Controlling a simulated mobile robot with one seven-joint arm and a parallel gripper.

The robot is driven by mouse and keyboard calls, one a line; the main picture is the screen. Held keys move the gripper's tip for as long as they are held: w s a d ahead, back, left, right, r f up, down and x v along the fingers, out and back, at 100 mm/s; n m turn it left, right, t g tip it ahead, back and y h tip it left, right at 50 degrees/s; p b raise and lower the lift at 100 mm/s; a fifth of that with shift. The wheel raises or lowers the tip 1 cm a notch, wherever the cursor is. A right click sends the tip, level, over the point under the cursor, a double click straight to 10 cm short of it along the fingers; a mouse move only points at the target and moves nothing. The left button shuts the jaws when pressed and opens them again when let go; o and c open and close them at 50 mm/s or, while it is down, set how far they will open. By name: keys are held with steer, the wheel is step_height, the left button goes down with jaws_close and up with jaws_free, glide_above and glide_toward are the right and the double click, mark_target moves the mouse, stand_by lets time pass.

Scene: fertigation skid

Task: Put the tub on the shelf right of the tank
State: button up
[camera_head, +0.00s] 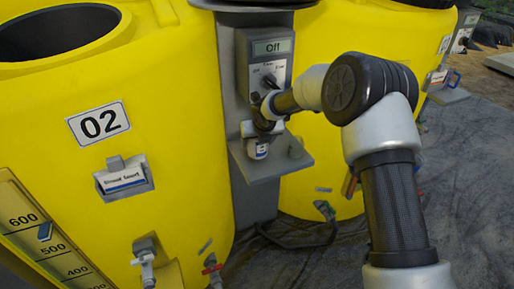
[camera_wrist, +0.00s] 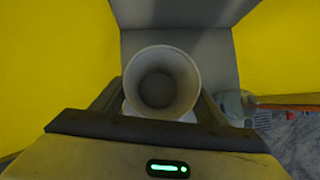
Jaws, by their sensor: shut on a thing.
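The tub (camera_head: 258,150) is a small whitish cup with a dark blue mark on its side. In the wrist view the tub (camera_wrist: 163,62) is open-topped and looks empty, upright between the fingers. My gripper (camera_head: 266,127) is shut on it; the gripper (camera_wrist: 160,100) has one finger on each side of it. The grey shelf (camera_head: 292,163) juts from the grey post right of the yellow tank (camera_head: 150,180) labelled 02. The tub is over the shelf's left part, close to the post. I cannot tell whether its base touches the shelf.
A control box (camera_head: 265,60) reading "Off", with a knob, is on the post just above my gripper. A second yellow tank (camera_head: 325,150) stands behind the shelf on the right. A label holder (camera_head: 124,177) and taps (camera_head: 145,258) stick out from tank 02.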

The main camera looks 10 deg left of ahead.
step_height(320, 180, down, 2)
steer(key=shift+f, duration=0.1)
steer(key=shift+w+a+f+b, duration=0.15)
steer(key=shift+f+b, duration=0.05)
steer(key=shift+b, duration=0.25)
steer(key=shift+r, duration=0.1)
steer(key=o, duration=1.1)
